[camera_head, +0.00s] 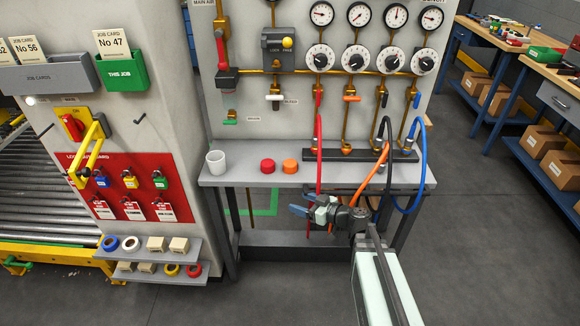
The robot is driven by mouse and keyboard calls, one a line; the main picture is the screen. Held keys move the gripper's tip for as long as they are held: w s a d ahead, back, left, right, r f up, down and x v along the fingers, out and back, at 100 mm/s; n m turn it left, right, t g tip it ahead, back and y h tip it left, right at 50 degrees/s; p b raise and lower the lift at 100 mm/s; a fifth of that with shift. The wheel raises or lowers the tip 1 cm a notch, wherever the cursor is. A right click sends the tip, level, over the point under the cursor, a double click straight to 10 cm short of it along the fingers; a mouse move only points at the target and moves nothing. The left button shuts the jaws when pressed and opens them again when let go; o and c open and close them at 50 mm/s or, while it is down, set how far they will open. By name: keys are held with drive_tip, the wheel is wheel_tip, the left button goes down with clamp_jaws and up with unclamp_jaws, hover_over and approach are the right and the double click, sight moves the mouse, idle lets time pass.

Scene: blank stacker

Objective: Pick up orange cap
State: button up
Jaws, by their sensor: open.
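The orange cap (290,166) sits on the grey shelf (232,178) under the gauge panel. A red cap (267,166) stands just to its left, and a white cup (216,163) stands further left on the same shelf. My gripper (298,208) is open and empty. It appears in front of and below the shelf's front edge, lower than the orange cap in the picture and apart from it. My arm reaches in from the lower right. Nothing hides the orange cap.
Red, orange and blue hoses (418,165) hang from the panel right of the caps, and some pass behind my arm. A dark manifold bar (330,155) lies along the back of the shelf. Small shelves at left hold rings and blocks (156,244). Open floor lies at right.

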drive_tip(key=t, duration=0.2)
approach(294, 165)
drive_tip(key=s+a, duration=0.3)
drive_tip(key=s, duration=0.1)
drive_tip(key=d, duration=0.1)
drive_tip(key=w+d+t, duration=0.1)
drive_tip(key=d+m, duration=0.1)
drive_tip(key=shift+w+f+t, duration=0.25)
drive_tip(key=shift+w+t, duration=0.05)
drive_tip(key=shift+t, duration=0.1)
drive_tip(key=shift+w, duration=0.25)
drive_tip(key=x, duration=1.3)
drive_tip(key=shift+w+d+f, duration=0.1)
drive_tip(key=shift+w+f, duration=0.2)
drive_tip(key=shift+c, duration=0.4)
drive_tip(key=c, duration=0.6)
drive_tip(key=shift+c, duration=0.2)
